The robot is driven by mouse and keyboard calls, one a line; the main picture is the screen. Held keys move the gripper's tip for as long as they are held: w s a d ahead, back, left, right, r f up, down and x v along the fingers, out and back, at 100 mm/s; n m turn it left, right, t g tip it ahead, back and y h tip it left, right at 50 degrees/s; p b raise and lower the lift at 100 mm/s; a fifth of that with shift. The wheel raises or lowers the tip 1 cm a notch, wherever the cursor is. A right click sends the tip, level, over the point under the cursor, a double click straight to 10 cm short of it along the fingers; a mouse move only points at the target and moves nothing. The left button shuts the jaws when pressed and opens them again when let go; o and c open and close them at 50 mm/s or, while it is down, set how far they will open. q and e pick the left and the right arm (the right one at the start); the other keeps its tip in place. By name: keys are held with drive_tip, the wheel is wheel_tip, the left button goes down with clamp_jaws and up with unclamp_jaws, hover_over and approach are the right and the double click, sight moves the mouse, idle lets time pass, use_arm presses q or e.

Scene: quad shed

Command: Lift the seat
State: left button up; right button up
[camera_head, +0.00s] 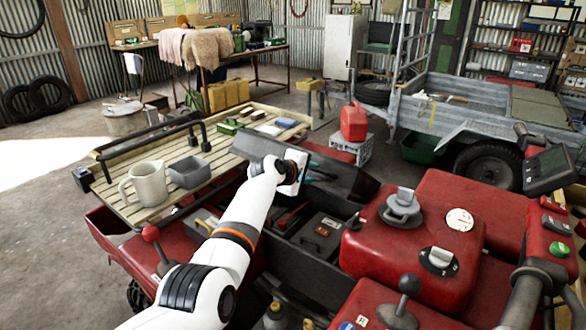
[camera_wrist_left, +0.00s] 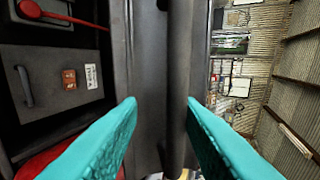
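The seat (camera_head: 341,180) of the red quad is a dark grey panel. It stands tilted up over an open storage bay (camera_head: 283,232). My left gripper (camera_head: 304,174) is at the seat, its white body partly covering it. In the left wrist view my teal fingertips (camera_wrist_left: 161,101) are apart, with a dark edge and rounded bar of the seat (camera_wrist_left: 177,60) showing between and beyond them. I cannot tell whether either finger touches it. A dark box with a handle (camera_wrist_left: 55,88) in the bay shows at left there. My right gripper is not in view.
A slatted rack (camera_head: 130,212) carries a mug (camera_head: 148,183) and a grey bin (camera_head: 190,172) left of my arm. The red tank (camera_head: 415,235), gear lever (camera_head: 402,305) and handlebar (camera_head: 520,295) stand at right. A trailer (camera_head: 450,120) and red can (camera_head: 354,122) are behind.

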use_arm(q)
drive_tip(key=p+v, duration=0.1)
drive_tip(key=v, duration=0.9)
drive_tip(key=shift+s+a, duration=0.15)
drive_tip(key=shift+s, duration=0.25)
drive_tip(key=shift+r, duration=0.1)
